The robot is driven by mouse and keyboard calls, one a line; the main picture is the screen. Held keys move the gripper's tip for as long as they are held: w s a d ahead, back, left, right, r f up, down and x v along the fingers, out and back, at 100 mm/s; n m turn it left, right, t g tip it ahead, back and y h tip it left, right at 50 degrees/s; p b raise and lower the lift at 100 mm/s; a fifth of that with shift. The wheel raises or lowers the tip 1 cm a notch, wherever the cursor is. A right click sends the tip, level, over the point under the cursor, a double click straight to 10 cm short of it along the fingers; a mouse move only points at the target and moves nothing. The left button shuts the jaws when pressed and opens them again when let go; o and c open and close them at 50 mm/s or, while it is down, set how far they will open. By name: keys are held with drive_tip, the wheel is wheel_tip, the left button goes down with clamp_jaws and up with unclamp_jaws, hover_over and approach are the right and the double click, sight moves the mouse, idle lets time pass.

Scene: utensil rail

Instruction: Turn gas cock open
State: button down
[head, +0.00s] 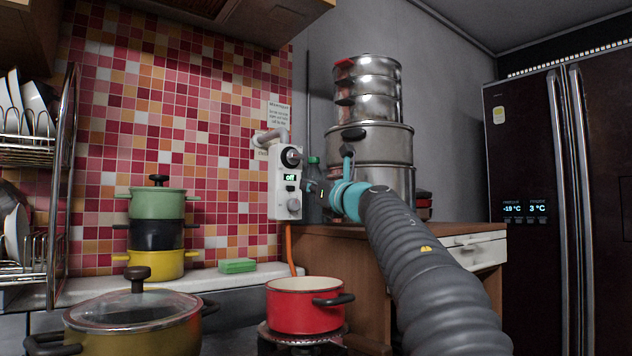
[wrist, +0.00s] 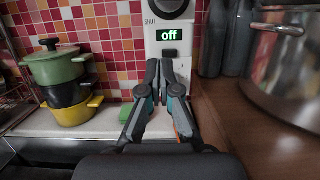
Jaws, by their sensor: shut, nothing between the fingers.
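The gas cock unit is a white box (head: 283,196) on the tiled wall, with a dark round knob (head: 291,157) at its top. A small display (head: 290,178) reads "off", and it is large in the wrist view (wrist: 173,33). A "SHUT" label (wrist: 150,22) is beside the knob, which the wrist view's top edge cuts off. A dark switch (wrist: 170,53) is under the display. My gripper (head: 309,187) is at the box's right side in the head view. In the wrist view its fingers (wrist: 160,66) are together, empty, below the display and over the switch area; contact cannot be told.
An orange hose (head: 290,249) runs down from the box. A red pot (head: 303,305) stands on the stove below. Stacked steel pots (head: 371,145) are on the wooden cabinet at right, stacked coloured pots (head: 156,232) at left. A green sponge (head: 237,265) lies on the ledge.

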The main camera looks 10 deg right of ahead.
sight(290, 163)
drive_tip(key=p+x, duration=0.1)
drive_tip(key=x, duration=0.1)
drive_tip(key=p+x, duration=0.1)
drive_tip(key=x, duration=0.3)
drive_tip(key=shift+r+p, duration=0.35)
drive_tip(key=shift+p, duration=0.05)
drive_tip(key=shift+s+d+r+p, duration=0.1)
drive_tip(key=shift+s+r+p, duration=0.1)
drive_tip(key=shift+r+p, duration=0.75)
drive_tip(key=shift+r, duration=0.65)
drive_tip(key=shift+d, duration=0.15)
